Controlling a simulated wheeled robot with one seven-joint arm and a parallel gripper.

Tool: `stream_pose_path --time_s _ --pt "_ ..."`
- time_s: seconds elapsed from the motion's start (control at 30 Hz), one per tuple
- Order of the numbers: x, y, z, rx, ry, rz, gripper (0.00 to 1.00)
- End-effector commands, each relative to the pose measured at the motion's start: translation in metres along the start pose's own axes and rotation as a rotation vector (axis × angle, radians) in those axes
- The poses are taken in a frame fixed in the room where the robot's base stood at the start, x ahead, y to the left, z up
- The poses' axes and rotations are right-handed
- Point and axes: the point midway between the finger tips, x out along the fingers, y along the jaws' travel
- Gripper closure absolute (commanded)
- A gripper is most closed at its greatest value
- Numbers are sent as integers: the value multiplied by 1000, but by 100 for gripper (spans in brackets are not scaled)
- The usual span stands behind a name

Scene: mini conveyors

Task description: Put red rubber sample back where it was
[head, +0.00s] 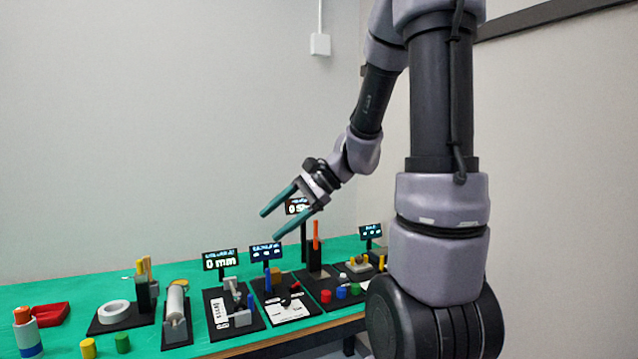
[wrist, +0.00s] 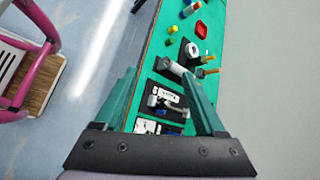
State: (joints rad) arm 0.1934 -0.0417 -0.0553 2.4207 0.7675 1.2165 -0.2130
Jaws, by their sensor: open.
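The green bench (head: 60,290) carries several black stations with small displays (head: 220,260). An orange upright (head: 315,237) rises from one. At the left are a red tray (head: 50,314), a white ring (head: 114,311), and yellow (head: 88,348) and green (head: 122,343) cylinders. A pink-framed chair (wrist: 30,65) stands off the bench.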

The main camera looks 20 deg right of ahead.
Motion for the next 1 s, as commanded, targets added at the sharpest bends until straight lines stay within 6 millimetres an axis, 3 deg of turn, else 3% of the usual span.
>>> stream_pose_path --time_s 0.03,0.2,0.53,0.7,1.0 --pt "-10 6 18 -106 44 40 28" --pt "-45 32 51 -424 225 169 28" --pt "-113 50 79 -877 581 272 28" --pt "-125 52 82 -941 643 281 28" --pt "-126 52 82 -942 645 282 28"
